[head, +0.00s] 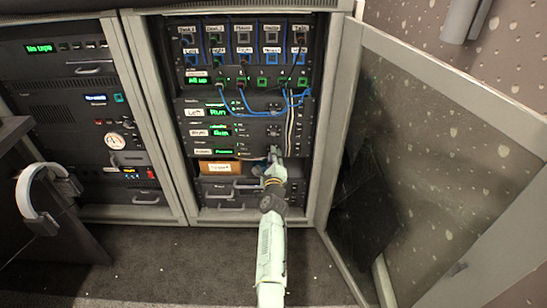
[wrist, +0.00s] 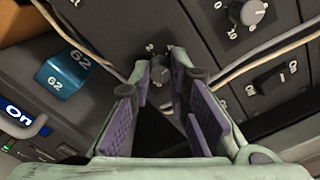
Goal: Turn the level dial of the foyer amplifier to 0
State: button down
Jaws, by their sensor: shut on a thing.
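My gripper (wrist: 162,70) is closed around a small dark round dial (wrist: 160,70) on a dark panel in the wrist view. The purple-padded fingers stand on either side of it. Fingers cover part of its scale, and I cannot read its setting. In the head view my gripper (head: 275,155) reaches the right side of the lowest amplifier (head: 212,152) in the middle rack and hides the dial there. That unit has a green lit display; its label is too small to read surely.
Another dial (wrist: 248,12) and a rocker switch (wrist: 270,80) are close by. Pale cables (wrist: 268,52) run across the panel beside my fingers. A blue block marked 62 (wrist: 62,74) is at left. The open rack door (head: 425,150) stands right of my arm.

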aim_at(273, 128)
jog(key=n+b, duration=0.4)
jog(key=n, duration=2.1)
jog(key=shift+r+b, duration=0.15)
jog(key=shift+b, duration=0.25)
jog(key=shift+n, duration=0.4)
jog(key=c, duration=1.5)
grip_release()
notch_tip(273, 128, up, 10)
jog(key=shift+f, duration=0.1)
